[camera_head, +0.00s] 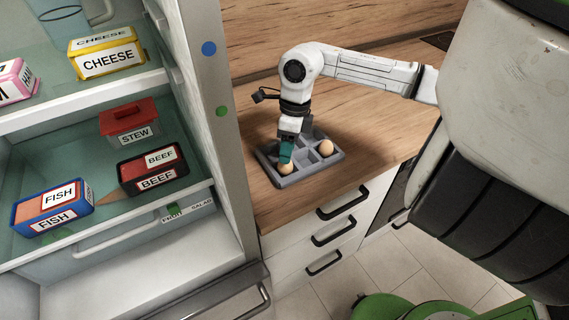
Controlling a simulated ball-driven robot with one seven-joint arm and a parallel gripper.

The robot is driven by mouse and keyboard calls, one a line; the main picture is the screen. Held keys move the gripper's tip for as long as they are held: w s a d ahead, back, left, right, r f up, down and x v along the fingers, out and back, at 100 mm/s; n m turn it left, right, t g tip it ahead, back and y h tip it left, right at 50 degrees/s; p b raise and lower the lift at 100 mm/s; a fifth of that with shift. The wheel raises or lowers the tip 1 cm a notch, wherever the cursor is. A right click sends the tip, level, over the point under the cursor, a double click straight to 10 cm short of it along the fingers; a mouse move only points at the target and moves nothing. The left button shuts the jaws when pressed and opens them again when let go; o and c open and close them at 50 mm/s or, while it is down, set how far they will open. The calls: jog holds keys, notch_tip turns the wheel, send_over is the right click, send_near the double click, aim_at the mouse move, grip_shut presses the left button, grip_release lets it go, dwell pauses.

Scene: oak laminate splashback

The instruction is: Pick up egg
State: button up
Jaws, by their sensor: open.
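Two eggs sit in a grey compartmented tray (292,181) on the wooden counter. One light brown egg (286,169) is in a front-left compartment. The other egg (326,148) is in a compartment at the right. My gripper (285,160) points down at the front-left egg, with its teal fingers just over or around the egg's top. The fingers partly hide that egg, and I cannot tell whether they touch it. My gripper is open. The right egg stands clear of it.
An open fridge at the left holds a cheese box (107,60), a stew container (130,122), a beef box (153,170) and a fish box (52,208). The fridge side wall (212,90) rises close left of the tray. The counter (380,125) right of the tray is clear.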

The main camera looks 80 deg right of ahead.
aim_at(285, 166)
jog(key=shift+w+a+f+p, duration=0.1)
jog(key=shift+a+f+p, duration=0.1)
jog(key=shift+f, duration=0.65)
jog(key=shift+a+f+p, duration=0.1)
jog(key=shift+f+p, duration=0.05)
jog(key=shift+f, duration=0.65)
jog(key=shift+c, duration=0.4)
jog(key=c, duration=0.6)
jog(key=shift+d+r+b, duration=0.15)
jog(key=shift+b, duration=0.15)
